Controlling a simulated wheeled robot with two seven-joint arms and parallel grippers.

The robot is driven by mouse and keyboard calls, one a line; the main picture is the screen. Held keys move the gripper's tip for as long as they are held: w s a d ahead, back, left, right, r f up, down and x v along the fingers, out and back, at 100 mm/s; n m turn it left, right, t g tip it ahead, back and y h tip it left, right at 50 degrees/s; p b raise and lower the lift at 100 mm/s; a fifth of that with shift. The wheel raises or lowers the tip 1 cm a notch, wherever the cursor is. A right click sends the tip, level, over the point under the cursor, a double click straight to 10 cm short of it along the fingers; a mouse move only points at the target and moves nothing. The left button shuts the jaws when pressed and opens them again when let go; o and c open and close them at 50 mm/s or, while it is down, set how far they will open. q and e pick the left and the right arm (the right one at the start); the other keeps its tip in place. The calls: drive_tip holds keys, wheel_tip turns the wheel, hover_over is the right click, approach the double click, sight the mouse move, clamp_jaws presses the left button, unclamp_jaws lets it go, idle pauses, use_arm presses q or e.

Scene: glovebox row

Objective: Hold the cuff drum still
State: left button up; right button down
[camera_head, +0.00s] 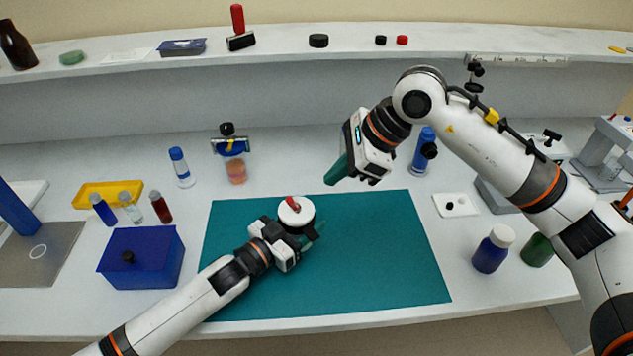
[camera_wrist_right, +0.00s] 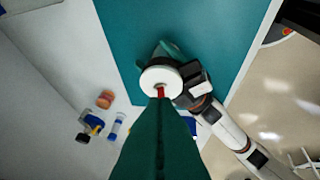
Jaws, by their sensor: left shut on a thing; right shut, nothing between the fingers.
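The cuff drum (camera_head: 296,211) stands on the teal mat, with a round white top, a small red piece on it and a darker body below. My left gripper (camera_head: 306,234) is shut on the drum from the front left; its fingers partly hide the drum's lower side. In the right wrist view the white top (camera_wrist_right: 155,76) and the left gripper (camera_wrist_right: 172,55) also show. My right gripper (camera_head: 337,171) is shut and empty, above and behind the drum to the right, apart from it in the head view. Its green fingers (camera_wrist_right: 159,110) overlap the red piece's edge in the wrist view.
The teal mat (camera_head: 390,255) is otherwise clear. A blue box (camera_head: 140,258) and small vials stand left of it. A blue bottle (camera_head: 492,250), a green bottle (camera_head: 537,250) and a white plate (camera_head: 455,205) are at the right. A shelf (camera_head: 280,55) runs along the back.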

drive_tip(key=v, duration=0.7)
drive_tip(key=shift+s+a+r, duration=0.15)
drive_tip(key=shift+a+r, duration=0.15)
use_arm(q)
drive_tip(key=o, duration=1.1)
drive_tip(key=shift+a, duration=0.1)
